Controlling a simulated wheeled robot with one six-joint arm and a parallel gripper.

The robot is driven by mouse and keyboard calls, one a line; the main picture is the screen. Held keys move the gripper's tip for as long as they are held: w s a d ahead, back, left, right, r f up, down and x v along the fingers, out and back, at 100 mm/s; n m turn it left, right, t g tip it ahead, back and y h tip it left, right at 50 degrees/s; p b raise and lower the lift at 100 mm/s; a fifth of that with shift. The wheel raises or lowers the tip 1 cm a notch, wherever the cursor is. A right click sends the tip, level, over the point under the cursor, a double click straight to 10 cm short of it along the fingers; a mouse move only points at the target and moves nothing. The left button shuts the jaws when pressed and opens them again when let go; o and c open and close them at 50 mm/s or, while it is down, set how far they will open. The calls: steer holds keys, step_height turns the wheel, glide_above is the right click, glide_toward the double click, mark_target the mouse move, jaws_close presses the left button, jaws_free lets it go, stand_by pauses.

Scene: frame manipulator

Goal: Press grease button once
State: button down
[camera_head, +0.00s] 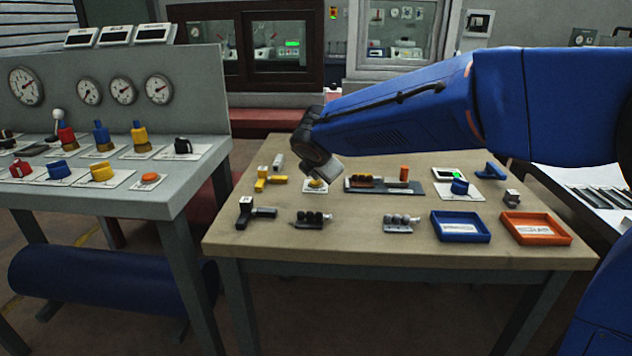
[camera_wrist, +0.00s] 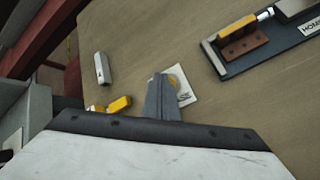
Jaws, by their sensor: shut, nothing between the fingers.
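A yellow button on a small white labelled plate (camera_head: 312,189) sits on the wooden table, and I take it as the grease button (camera_head: 317,183); its label is too small to read. The button (camera_wrist: 174,80) and plate (camera_wrist: 187,92) also show in the wrist view, partly hidden by my fingers. My gripper (camera_head: 321,177) is shut and empty, pointing down at the button. In the wrist view the closed fingertips (camera_wrist: 160,76) overlap the button's left side. I cannot tell whether they touch it.
Yellow blocks (camera_head: 268,180) and a grey cylinder (camera_head: 278,162) lie left of the button. A dark fixture with brown blocks (camera_head: 385,185) stands close on the right. Blue (camera_head: 461,239) and orange (camera_head: 535,241) trays are at the front right. A gauge panel (camera_head: 120,85) stands left.

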mark_target(316, 183)
stand_by(0.6)
steer(key=shift+r, duration=0.7)
steer(key=shift+r, duration=2.5)
